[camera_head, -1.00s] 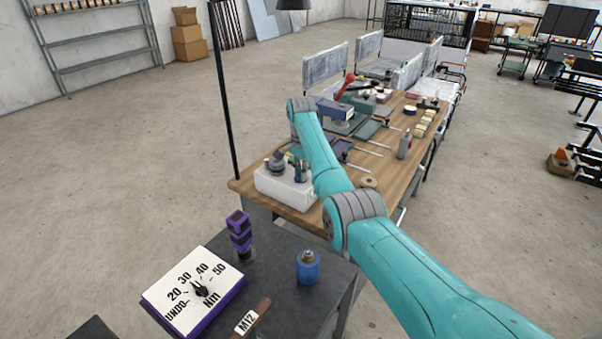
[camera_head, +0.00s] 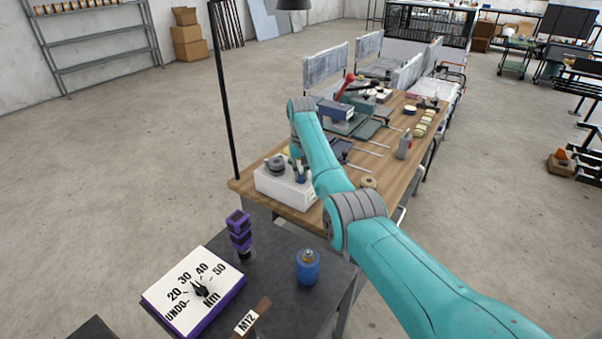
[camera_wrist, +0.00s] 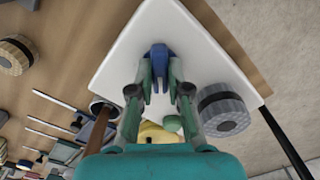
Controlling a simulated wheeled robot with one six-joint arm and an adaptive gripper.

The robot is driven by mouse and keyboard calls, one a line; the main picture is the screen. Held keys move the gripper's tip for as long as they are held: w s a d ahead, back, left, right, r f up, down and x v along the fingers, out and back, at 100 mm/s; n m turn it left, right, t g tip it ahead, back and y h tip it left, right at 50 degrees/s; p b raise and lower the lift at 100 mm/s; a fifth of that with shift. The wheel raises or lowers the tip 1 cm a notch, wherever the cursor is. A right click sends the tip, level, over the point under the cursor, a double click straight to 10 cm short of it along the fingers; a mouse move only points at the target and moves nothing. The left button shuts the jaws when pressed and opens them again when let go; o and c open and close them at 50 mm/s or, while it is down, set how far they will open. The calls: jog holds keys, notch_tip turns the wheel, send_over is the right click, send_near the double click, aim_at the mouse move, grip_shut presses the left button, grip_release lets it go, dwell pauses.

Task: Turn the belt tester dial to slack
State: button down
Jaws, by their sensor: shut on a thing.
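A white box (camera_head: 275,189) stands at the near left corner of the wooden bench. It fills much of the wrist view (camera_wrist: 215,62). My gripper (camera_wrist: 159,82) is over its top face, its green fingers closed on a small blue knob (camera_wrist: 159,52); I take this knob for the tester dial, but no slack marking is legible. A ribbed grey round part (camera_wrist: 222,110) sits on the box beside the fingers. Yellow and green parts (camera_wrist: 160,132) show between the finger links, partly hidden. In the head view my gripper (camera_head: 301,180) reaches the box's right side.
A dark table (camera_head: 275,270) in front carries a torque dial board (camera_head: 190,300), a purple piece (camera_head: 240,232) and a blue can (camera_head: 308,268). A thin black pole (camera_head: 224,95) rises by the box. Tools lie farther along the wooden bench (camera_head: 335,195).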

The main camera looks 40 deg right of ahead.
aim_at(301, 174)
jog(key=n, duration=0.4)
jog(key=shift+n, duration=0.3)
jog(key=n, duration=0.4)
jog(key=shift+n, duration=0.3)
jog(key=c, duration=1.1)
grip_release()
jog(key=shift+r, duration=0.1)
notch_tip(301, 174, up, 12)
jog(key=shift+f, duration=0.1)
